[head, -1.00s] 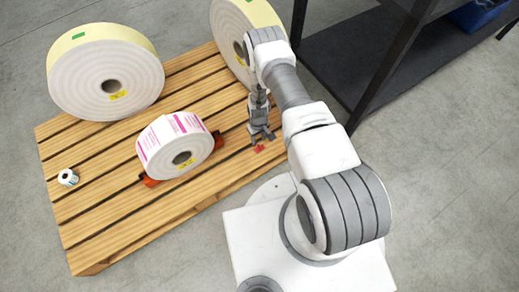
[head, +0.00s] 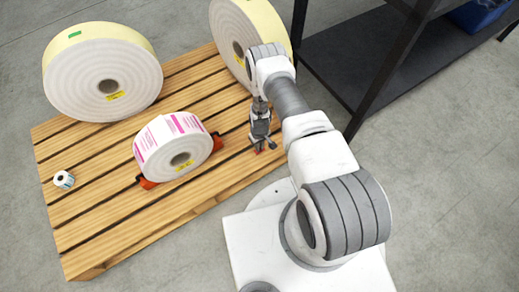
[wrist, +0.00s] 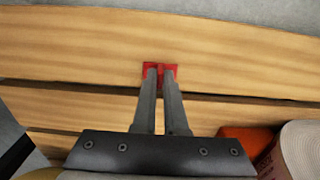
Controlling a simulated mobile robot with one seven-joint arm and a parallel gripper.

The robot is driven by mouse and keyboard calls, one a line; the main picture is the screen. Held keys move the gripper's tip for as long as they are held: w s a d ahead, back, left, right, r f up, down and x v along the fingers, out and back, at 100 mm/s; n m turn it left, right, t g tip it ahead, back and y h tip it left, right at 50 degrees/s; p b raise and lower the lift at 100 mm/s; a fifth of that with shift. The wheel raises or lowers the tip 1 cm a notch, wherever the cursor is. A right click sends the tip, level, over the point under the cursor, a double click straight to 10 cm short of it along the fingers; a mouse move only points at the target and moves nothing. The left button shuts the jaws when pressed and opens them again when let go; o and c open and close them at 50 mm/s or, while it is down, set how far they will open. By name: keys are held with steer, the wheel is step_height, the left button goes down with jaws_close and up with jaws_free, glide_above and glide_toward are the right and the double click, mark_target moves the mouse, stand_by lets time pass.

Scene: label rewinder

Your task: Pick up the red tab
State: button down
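The red tab (wrist: 161,67) lies on a light wooden slat of the pallet in the wrist view, near the slat's middle. My gripper (wrist: 160,72) reaches down to it with two grey fingers close together. A narrow strip of red shows between the fingertips, and red shows on both outer sides of them. The fingers look shut on the tab's middle part. In the head view, my gripper (head: 262,150) is low over the pallet's right part, and only a little red (head: 258,152) shows at the fingertips. The tab looks still down at the wood.
The wooden pallet (head: 110,235) carries a label roll (head: 152,152) with orange chocks (head: 147,183) left of my gripper. Two large white rolls (head: 75,85) (head: 226,42) stand behind. A small roll (head: 64,180) is at far left. A dark shelf (head: 335,65) stands to the right.

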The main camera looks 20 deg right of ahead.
stand_by(0.5)
steer(key=shift+r+p, duration=0.4)
steer(key=shift+r, duration=0.2)
steer(key=r+p, duration=0.1)
steer(key=r, duration=0.1)
steer(key=r+p, duration=0.1)
steer(key=shift+s+d+r, duration=0.15)
steer(key=shift+d+r, duration=0.25)
steer(key=s+d+r+p, duration=0.4)
steer(key=s+d+r, duration=0.1)
steer(key=d, duration=0.4)
steer(key=shift+s+d+r, duration=0.2)
steer(key=shift+r, duration=0.4)
